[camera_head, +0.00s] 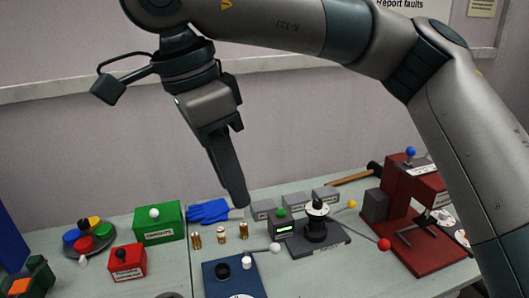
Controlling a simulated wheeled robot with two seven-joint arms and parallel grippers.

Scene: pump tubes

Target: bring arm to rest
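My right arm comes in from the right and arches across the top of the head view. Its gripper (235,198) hangs in the air on the left of the arch, fingers pointing down, above the back part of the table. I see the fingers edge-on, one lined up with the other, so I cannot tell whether they are open or shut. Nothing shows between or below the fingertips as held. My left gripper is not in view.
The table (170,270) holds a green box (158,223), a red box (127,262), blue gloves (208,211), a blue plate (233,284), a black stand (317,235) and a red press (415,258). A hammer (352,178) lies at the back. The wall stands behind.

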